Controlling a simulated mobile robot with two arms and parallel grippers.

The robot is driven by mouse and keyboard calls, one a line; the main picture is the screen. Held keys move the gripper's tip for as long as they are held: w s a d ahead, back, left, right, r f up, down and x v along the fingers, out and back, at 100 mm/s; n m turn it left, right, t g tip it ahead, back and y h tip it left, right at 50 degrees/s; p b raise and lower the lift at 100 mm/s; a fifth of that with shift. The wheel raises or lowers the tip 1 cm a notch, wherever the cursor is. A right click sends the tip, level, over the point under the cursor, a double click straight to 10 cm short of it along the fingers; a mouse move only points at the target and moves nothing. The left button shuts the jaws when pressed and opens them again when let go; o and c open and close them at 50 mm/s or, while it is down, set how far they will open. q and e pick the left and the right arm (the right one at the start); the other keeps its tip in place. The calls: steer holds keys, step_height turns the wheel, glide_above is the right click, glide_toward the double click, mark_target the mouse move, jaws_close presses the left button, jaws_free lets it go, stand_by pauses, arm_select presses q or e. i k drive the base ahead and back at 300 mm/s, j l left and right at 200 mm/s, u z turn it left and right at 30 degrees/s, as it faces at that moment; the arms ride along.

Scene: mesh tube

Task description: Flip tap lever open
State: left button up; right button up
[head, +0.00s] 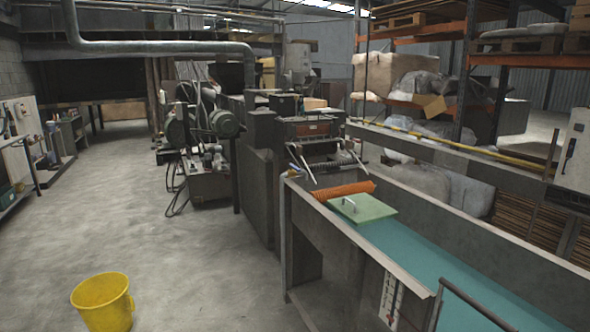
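A pale green square board (362,208) lies on the teal bed of the long grey trough in the head view. A small silver bent piece (349,203) stands on the board; it may be a handle or a lever, too small to tell. I cannot make out a clear tap anywhere. Neither of my grippers is in view.
The grey trough (340,240) has raised side walls and a teal bed (450,270). A yellow bucket (103,302) stands on the floor at lower left. Machinery (205,140) fills the middle back. Orange racking (470,60) stands at right. The left floor is mostly clear.

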mark_target(291, 165)
steer(key=i+j, duration=0.25)
steer(key=i, duration=0.2)
steer(key=i+j, duration=0.2)
steer(key=i, duration=0.3)
steer(key=i+j, duration=0.25)
steer(key=i, duration=0.2)
steer(key=i+j, duration=0.2)
steer(key=i, duration=0.3)
steer(key=i+j, duration=0.25)
steer(key=i, duration=0.2)
steer(key=i+j, duration=0.2)
steer(key=i, duration=0.3)
